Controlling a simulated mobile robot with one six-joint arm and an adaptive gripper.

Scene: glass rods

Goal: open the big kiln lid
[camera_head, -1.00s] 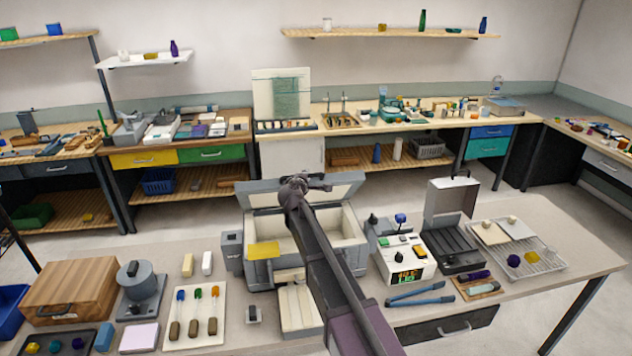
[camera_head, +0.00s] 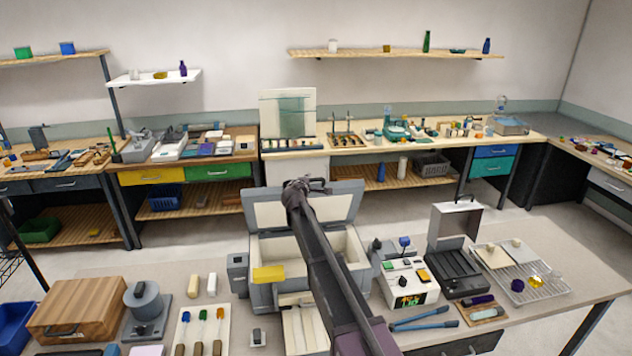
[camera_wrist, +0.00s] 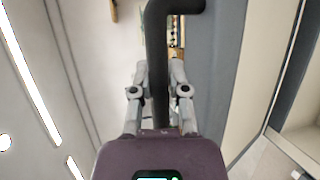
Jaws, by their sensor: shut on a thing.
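The big kiln (camera_head: 262,296) stands on the front table, a grey box with a cream lining. Its lid (camera_head: 343,207) is raised at the back, tilted up steeply, with its cream inner face towards the head camera. My gripper (camera_head: 298,187) is at the lid's upper edge and shut on the dark lid handle (camera_head: 319,184). In the wrist view the fingers (camera_wrist: 160,78) close around the black handle bar (camera_wrist: 157,40), with the grey lid (camera_wrist: 208,75) beside it. My arm hides part of the lid and the kiln opening.
A control box (camera_head: 407,284) and an open dark case (camera_head: 456,272) stand right of the kiln. A wooden box (camera_head: 78,308) and a grey round device (camera_head: 146,300) are at left. Open floor lies behind the table.

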